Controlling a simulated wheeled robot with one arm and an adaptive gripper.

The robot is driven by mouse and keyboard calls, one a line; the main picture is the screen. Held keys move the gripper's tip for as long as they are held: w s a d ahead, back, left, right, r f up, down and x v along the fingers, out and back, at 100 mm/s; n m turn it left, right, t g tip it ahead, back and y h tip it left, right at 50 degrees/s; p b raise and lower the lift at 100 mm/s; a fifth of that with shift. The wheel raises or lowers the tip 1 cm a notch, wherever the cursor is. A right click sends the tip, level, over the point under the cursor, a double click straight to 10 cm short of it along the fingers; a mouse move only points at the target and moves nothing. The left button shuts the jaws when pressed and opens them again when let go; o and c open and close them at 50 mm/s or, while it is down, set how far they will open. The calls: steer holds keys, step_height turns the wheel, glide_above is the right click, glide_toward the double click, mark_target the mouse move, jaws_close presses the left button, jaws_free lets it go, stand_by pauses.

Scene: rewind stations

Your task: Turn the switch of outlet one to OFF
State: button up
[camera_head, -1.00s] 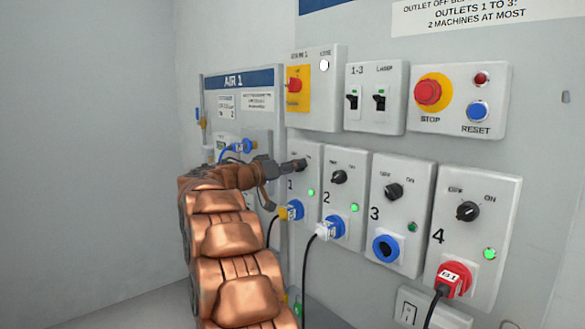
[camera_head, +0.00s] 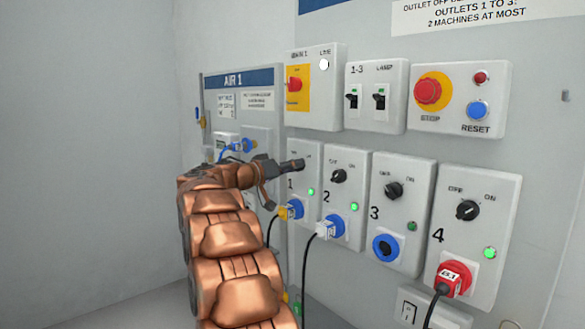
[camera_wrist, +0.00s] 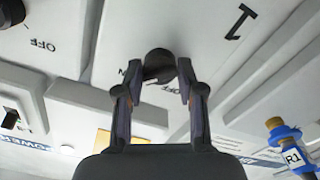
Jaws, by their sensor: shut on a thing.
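The outlet one panel (camera_head: 310,160) is on the wall, left of the outlet two panel. Its black switch knob (camera_wrist: 158,64) shows in the wrist view between the fingertips of my gripper (camera_wrist: 160,78). The fingers are shut on the knob from both sides. In the head view my gripper (camera_head: 296,164) reaches the upper part of the panel and hides the knob. The knob's pointer direction cannot be told. The outlet one lamp (camera_head: 311,192) glows green.
Outlet two (camera_head: 339,176), outlet three (camera_head: 394,190) and outlet four (camera_head: 467,210) have similar knobs to the right. Above are the yellow-backed main switch (camera_head: 295,84), a breaker box (camera_head: 366,118) and the red stop button (camera_head: 428,91). Cables hang below the plugs.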

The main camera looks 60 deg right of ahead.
steer(key=shift+n+p, duration=6.35)
steer(key=shift+n, duration=2.45)
steer(key=shift+f, duration=0.1)
steer(key=o, duration=1.1)
